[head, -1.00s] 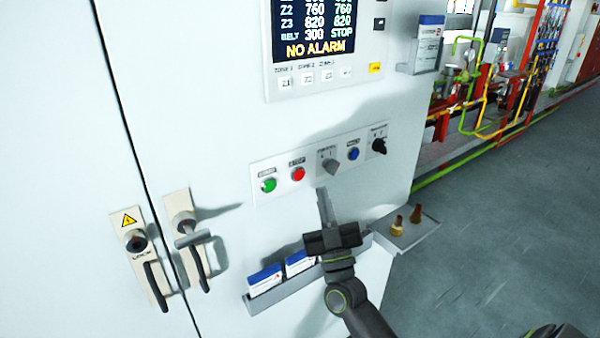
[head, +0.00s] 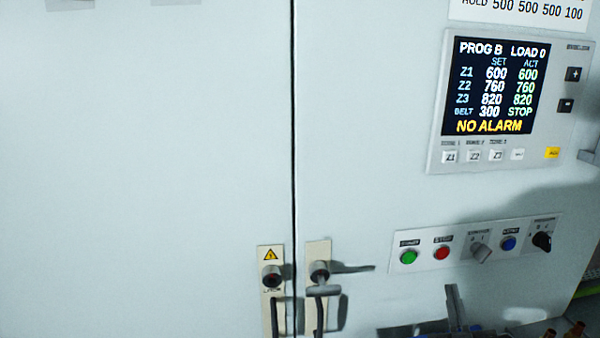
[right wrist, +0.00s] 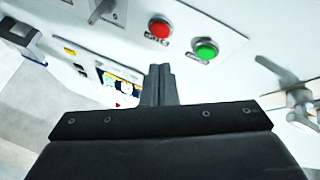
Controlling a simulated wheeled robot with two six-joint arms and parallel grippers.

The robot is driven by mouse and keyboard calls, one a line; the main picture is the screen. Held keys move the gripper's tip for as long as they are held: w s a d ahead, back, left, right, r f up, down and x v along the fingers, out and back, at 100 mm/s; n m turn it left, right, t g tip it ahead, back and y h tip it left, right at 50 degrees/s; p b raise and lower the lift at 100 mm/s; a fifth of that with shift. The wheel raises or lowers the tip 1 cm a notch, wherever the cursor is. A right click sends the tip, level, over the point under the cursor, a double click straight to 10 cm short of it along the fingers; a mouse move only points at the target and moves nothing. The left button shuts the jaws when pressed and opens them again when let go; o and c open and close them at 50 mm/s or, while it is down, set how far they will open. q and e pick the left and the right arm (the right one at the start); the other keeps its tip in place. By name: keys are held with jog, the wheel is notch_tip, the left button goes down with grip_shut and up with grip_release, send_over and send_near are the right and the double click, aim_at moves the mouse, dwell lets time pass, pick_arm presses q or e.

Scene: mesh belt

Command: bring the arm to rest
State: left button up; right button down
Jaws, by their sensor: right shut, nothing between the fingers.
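My right gripper (head: 453,290) shows at the bottom of the head view, below the button panel (head: 545,228). Its fingers are shut together and empty, pointing up towards the panel. In the right wrist view the shut fingers (right wrist: 159,72) stand up in the middle, with the red button (right wrist: 160,28) and green button (right wrist: 205,49) beyond them. A gap shows between the fingertips and the panel in the head view. The rest of my right arm is mostly cut off by the lower edge. My left gripper is not in view.
The white cabinet (head: 150,170) fills most of the head view. Its screen (head: 497,88) reads NO ALARM and belt STOP. The selector knob (head: 481,252) sits on the panel just above my gripper. Two door handles (head: 318,290) (head: 274,312) stick out at lower middle.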

jog(key=s+a+f+n+g+y, duration=0.1)
jog(key=s+a+f+g+y, duration=0.1)
jog(key=s+f+g, duration=0.45)
jog(key=s+a+f+g+y, duration=0.1)
jog(key=a+f+g+y, duration=0.2)
jog(key=f, duration=0.6)
jog(key=s+d+f+m+g+h, duration=0.2)
jog(key=s+f+g, duration=0.15)
jog(key=s, duration=0.35)
jog(key=s+d+f+m+g+h, duration=0.1)
jog(key=s+f+g, duration=0.1)
jog(key=s+g, duration=0.35)
jog(key=s+d+f+m+g+h, duration=0.2)
jog(key=s+f+g, duration=0.1)
jog(key=s, duration=0.5)
notch_tip(320, 180, down, 27)
jog(key=d+g+b, duration=0.1)
jog(key=b, duration=0.2)
jog(key=s+f+b, duration=0.1)
jog(key=s+f, duration=0.6)
jog(key=f, duration=0.3)
jog(key=s+a+f+g+y+b, duration=0.1)
jog(key=s+f+b, duration=0.1)
jog(key=s+f, duration=0.6)
jog(key=shift+s+f, duration=0.2)
jog(key=shift+f, duration=0.65)
